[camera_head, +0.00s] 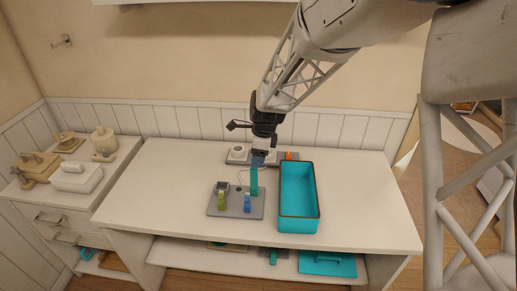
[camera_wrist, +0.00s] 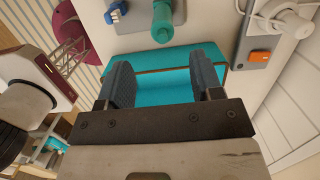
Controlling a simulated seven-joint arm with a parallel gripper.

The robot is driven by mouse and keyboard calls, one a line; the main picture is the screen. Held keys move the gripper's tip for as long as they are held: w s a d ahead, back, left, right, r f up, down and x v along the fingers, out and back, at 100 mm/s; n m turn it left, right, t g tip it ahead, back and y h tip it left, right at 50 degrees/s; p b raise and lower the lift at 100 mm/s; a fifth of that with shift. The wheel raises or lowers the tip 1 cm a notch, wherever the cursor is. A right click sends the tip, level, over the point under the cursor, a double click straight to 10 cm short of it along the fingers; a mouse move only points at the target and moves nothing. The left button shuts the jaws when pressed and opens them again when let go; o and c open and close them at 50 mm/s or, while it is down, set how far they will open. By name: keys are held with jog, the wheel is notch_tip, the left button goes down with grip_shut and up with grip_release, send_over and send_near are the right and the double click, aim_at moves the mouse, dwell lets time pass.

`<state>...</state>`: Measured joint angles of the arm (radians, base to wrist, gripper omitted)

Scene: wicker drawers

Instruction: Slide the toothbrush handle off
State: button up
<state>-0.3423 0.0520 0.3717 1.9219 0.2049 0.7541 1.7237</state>
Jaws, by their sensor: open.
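A teal upright toothbrush handle (camera_head: 254,181) stands on a grey board (camera_head: 229,208) in the middle of the table. In the wrist view the handle (camera_wrist: 162,22) shows at the top, beyond my fingertips. My gripper (camera_head: 259,158) is above and behind the handle in the head view. In the wrist view my gripper (camera_wrist: 163,72) is open, with nothing between its two dark blue-grey fingers. The handle's lower end and how it is joined to the board are hard to make out.
A teal bin (camera_head: 299,224) is close on the right. Behind is a board with white round parts (camera_head: 238,150) and an orange part (camera_head: 289,156). The table's left side is clear.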

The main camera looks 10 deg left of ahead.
aim_at(254, 169)
jog(key=shift+w+a+f, duration=0.2)
jog(key=shift+a+f, duration=0.15)
jog(key=shift+a+f, duration=0.2)
jog(key=shift+f, duration=1.05)
jog(key=shift+a+f, duration=0.15)
jog(key=shift+f, duration=1.15)
jog(key=shift+a+f, duration=0.2)
jog(key=shift+f, duration=1.05)
jog(key=c, duration=1)
jog(key=shift+c, duration=0.2)
jog(key=shift+r, duration=0.1)
jog(key=shift+r, duration=2.25)
